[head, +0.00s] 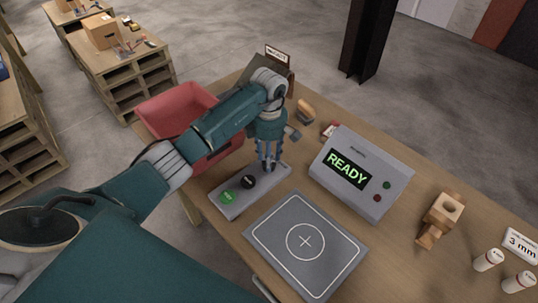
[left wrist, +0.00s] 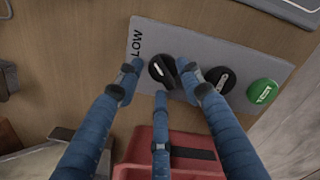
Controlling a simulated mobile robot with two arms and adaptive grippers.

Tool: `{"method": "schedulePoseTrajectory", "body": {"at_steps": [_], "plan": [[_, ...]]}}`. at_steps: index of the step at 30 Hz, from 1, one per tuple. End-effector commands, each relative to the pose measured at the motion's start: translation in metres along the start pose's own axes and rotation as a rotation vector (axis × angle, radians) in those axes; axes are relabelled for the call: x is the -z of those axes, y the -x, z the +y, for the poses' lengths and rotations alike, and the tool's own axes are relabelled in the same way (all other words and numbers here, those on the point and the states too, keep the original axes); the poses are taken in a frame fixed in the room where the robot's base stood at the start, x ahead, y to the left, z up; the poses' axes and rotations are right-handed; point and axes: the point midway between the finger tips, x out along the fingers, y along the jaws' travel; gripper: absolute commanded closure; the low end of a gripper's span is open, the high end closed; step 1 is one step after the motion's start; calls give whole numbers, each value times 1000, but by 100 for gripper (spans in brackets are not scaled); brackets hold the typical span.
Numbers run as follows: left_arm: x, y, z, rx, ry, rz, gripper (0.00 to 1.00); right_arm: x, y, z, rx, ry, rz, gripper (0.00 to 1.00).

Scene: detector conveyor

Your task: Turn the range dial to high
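The grey control panel (head: 225,208) lies on the table and shows in the left wrist view (left wrist: 205,50). My left gripper (head: 268,166) points down over the panel's far end. Its three fingers are spread about the first dial, with a gap between the dial and the left finger. The right finger covers the dial's right edge, and its setting is unclear. My right gripper is not in view.
A red bin (head: 165,103) stands behind my left arm. A grey box reading READY (head: 385,170) is right of the panel, with a grey plate (head: 270,245) in front. A wooden part (head: 440,217) and white cylinders (head: 488,260) are farther right.

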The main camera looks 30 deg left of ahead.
Motion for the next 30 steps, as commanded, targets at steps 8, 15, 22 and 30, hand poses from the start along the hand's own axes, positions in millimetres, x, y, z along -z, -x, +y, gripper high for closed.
{"method": "schedulePoseTrajectory", "body": {"at_steps": [8,15,22,30], "plan": [[0,-2,0,0,0,-1,62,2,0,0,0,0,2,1],[0,-2,0,0,0,-1,100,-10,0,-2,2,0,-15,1],[0,-2,0,-1,12,0,100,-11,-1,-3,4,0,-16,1],[2,-3,1,-3,125,0,100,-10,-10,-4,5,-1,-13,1]]}}
